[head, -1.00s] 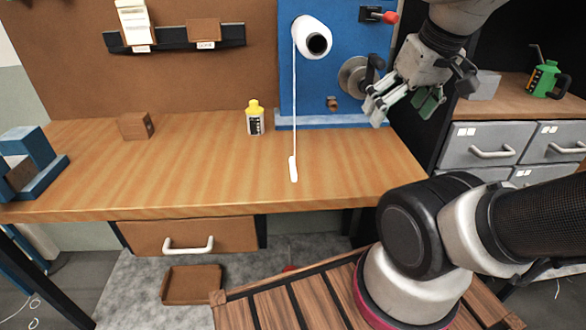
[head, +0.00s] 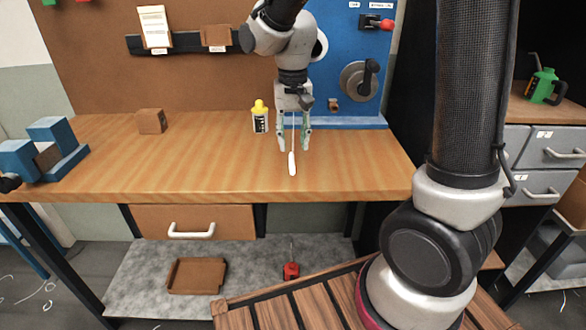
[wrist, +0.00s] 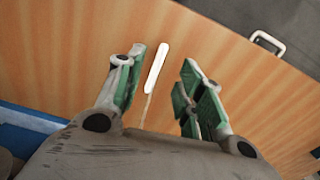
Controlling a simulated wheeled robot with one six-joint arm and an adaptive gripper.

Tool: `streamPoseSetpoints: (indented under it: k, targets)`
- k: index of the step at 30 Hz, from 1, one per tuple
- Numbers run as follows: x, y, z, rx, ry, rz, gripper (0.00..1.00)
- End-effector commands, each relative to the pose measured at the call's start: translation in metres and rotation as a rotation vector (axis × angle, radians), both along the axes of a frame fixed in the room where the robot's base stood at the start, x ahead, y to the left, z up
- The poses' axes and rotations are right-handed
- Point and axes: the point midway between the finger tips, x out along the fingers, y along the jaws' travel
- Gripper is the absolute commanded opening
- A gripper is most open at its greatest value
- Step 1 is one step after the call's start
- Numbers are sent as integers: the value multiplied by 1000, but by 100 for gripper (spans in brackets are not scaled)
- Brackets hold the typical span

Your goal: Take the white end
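The white end (head: 292,164) is a slim white tab on a thin thread. It hangs in front of the wooden bench top, just below my gripper (head: 294,146). In the wrist view the white end (wrist: 157,68) shows between the open fingers of my gripper (wrist: 166,80), nearer the left finger and apart from both. The thread runs back from it between the fingers. The white spool (head: 320,46) on the blue panel is mostly hidden behind my arm.
A yellow-capped bottle (head: 260,117) stands left of my gripper at the back of the bench. A brown block (head: 151,121) and a blue fixture (head: 55,143) are farther left. A crank wheel (head: 357,82) is on the blue panel (head: 340,100). The bench front (head: 220,180) is clear.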

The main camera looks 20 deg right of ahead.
Motion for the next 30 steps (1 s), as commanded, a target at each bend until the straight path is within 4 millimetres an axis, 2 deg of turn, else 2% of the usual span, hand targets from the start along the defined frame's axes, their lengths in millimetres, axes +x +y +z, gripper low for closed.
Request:
streamPoseSetpoints:
  k: [5, 21, 29, 30]
  targets:
    - [1, 0, -5, 2, -5, -86, 37]
    - [1, 3, -76, 2, -5, -89, 37]
    - [1, 3, -79, 2, -6, -88, 37]
    - [1, 3, -79, 2, -6, -88, 30]
